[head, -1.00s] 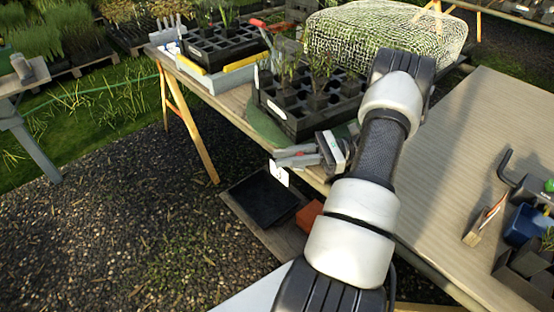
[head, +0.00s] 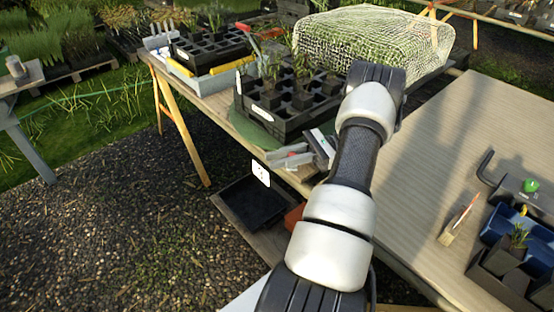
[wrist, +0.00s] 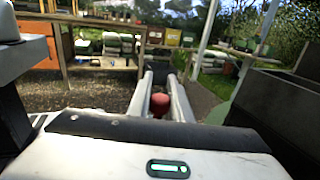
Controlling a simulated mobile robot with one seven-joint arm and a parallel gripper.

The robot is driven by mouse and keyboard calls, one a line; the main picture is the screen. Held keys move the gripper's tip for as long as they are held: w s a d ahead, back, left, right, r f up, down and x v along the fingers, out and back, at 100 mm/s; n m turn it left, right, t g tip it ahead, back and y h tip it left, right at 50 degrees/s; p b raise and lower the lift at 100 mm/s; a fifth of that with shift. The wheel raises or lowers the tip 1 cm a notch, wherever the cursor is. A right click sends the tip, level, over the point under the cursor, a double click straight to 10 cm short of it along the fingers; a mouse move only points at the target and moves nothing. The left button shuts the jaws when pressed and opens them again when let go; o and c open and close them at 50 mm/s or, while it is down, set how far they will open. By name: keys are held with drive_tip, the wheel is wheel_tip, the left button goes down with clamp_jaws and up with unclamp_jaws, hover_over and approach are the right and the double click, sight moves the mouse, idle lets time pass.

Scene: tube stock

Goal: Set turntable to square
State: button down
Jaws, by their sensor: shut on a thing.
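The turntable (head: 246,128) shows as a green disc on the far table, mostly hidden under a black cell tray (head: 262,112) with seedlings. The tray sits at an angle to the table edge. My gripper (head: 276,158) is low at the table's front edge, beside the tray's near corner, with its fingers pointing left. In the wrist view, my gripper (wrist: 161,82) has its two fingers close on either side of a small red knob (wrist: 160,104). What the knob joins to is hidden. A white tag (head: 261,173) with a dark mark hangs by the fingertips.
Another black cell tray (head: 205,45) stands at the table's left end. A net-covered mound (head: 375,42) is behind. A wooden table (head: 440,130) on the right carries a brush (head: 458,222) and blue bin (head: 500,228).

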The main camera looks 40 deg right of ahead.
drive_tip(key=shift+s+d, duration=0.15)
drive_tip(key=shift+d, duration=0.05)
drive_tip(key=c, duration=1.7)
unclamp_jaws()
drive_tip(key=shift+s+d, duration=0.1)
drive_tip(key=shift+o, duration=0.3)
drive_tip(key=p+v, duration=0.1)
drive_tip(key=v, duration=1.1)
